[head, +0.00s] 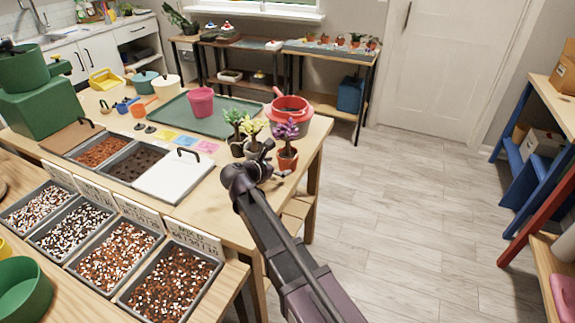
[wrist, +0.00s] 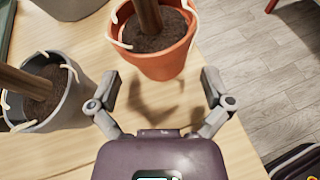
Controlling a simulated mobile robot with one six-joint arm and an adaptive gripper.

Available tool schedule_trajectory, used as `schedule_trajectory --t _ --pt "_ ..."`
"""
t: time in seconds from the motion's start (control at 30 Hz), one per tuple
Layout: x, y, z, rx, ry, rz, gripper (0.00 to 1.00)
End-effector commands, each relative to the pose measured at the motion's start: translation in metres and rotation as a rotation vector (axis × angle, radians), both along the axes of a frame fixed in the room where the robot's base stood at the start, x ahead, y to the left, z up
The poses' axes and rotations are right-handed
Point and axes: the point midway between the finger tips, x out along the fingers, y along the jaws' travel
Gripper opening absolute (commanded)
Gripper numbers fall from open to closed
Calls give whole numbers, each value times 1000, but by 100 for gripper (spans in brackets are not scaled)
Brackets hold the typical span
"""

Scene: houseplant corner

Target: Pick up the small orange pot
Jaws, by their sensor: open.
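The small orange pot (head: 289,161) stands upright near the table's right corner, with a purple-leaved plant in it. In the wrist view the orange pot (wrist: 158,64) shows its dark soil, a brown trunk and pale curved bands at its rim. My gripper (head: 268,158) is at the pot's near left in the head view. In the wrist view my gripper (wrist: 161,82) is open, its two fingers spread on the near side of the pot with nothing between them. The pot lies just beyond the fingertips. The gripper partly hides the pot's left side in the head view.
A grey pot (wrist: 58,100) with a trunk stands close left of my gripper. A pale-leaved plant (head: 252,130) and a green-leaved plant (head: 236,122) stand left of the orange pot. A red pot (head: 290,107) is behind. The wooden table (wrist: 80,155) ends at the right; floor lies beyond.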

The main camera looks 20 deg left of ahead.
Motion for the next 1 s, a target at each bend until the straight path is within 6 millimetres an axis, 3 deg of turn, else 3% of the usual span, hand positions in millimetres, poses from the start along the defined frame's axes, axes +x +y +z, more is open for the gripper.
schedule_trajectory --t 0.5,1.0 --pt "42 -13 -22 0 0 0 100" --pt "43 -14 -21 0 0 0 100"
